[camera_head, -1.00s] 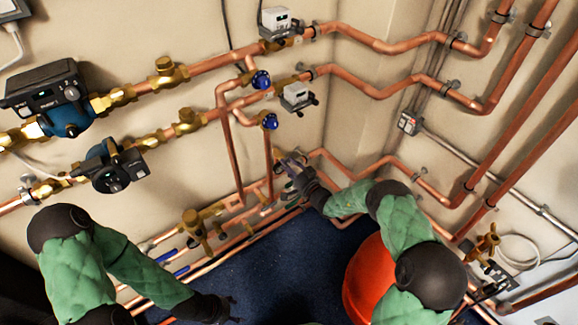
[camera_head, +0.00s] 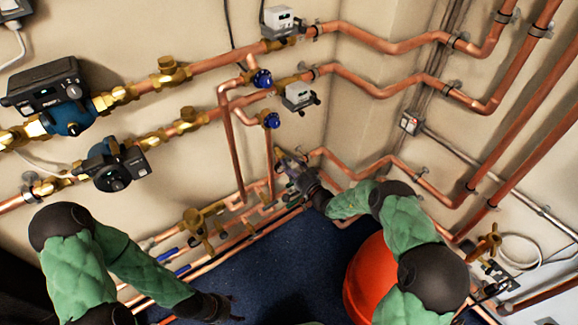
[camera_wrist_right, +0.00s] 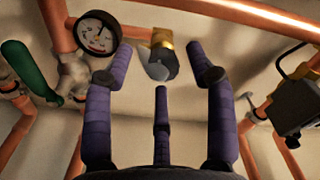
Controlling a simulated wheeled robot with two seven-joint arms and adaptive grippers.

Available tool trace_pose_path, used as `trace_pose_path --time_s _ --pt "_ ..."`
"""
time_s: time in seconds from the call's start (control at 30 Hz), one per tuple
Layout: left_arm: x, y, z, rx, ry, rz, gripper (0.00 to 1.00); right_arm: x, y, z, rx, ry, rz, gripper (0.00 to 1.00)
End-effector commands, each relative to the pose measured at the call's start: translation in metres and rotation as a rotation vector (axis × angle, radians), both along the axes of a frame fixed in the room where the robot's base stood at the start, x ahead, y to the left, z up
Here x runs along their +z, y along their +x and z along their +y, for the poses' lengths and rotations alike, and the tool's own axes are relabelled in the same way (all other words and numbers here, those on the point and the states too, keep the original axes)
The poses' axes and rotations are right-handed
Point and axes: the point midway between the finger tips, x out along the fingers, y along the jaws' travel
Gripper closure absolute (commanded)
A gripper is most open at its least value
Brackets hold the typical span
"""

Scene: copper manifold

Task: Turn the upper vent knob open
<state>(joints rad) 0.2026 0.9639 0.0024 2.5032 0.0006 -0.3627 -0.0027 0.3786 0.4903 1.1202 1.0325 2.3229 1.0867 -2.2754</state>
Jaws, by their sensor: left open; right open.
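Two blue knobs sit on short copper branches in the head view. The upper blue knob (camera_head: 262,78) is on the branch below the top pipe, and the lower blue knob (camera_head: 270,120) is under the second pipe. I cannot tell for sure which part is the upper vent knob. My right gripper (camera_head: 286,163) is open, below the lower knob near the low pipework. In the right wrist view its fingers (camera_wrist_right: 162,82) spread below a brass and grey fitting (camera_wrist_right: 160,58), with no visible grip on it. My left gripper (camera_head: 236,307) is open and empty, low over the blue floor.
The wrist view shows a round gauge (camera_wrist_right: 97,33), a green lever (camera_wrist_right: 28,72) and a dark box (camera_wrist_right: 300,108) around the fingers. A red vessel (camera_head: 368,275) stands under my right arm. Copper pipes run along both walls. The blue floor (camera_head: 285,255) between the grippers is clear.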

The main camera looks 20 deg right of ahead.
Motion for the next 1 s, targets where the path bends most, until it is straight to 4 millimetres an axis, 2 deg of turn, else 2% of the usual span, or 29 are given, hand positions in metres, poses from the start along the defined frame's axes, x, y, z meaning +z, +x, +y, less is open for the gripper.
trace_pose_path --time_s 0.4,0.53,0.7,1.0 --pt "0.000 0.000 0.000 0.000 0.000 0.000 0.44 0.000 -0.072 -0.027 -0.001 0.000 0.002 0.44" --pt "0.000 0.000 0.000 0.000 0.000 0.000 0.44 0.000 -0.090 -0.033 0.000 0.000 0.002 0.44" --pt "0.000 0.000 0.000 0.000 0.000 0.000 0.44 0.000 -0.103 -0.036 0.001 0.000 0.001 0.44" --pt "0.000 0.000 0.000 0.000 0.000 0.000 0.44 0.000 -0.106 -0.037 0.003 0.000 0.000 0.44"
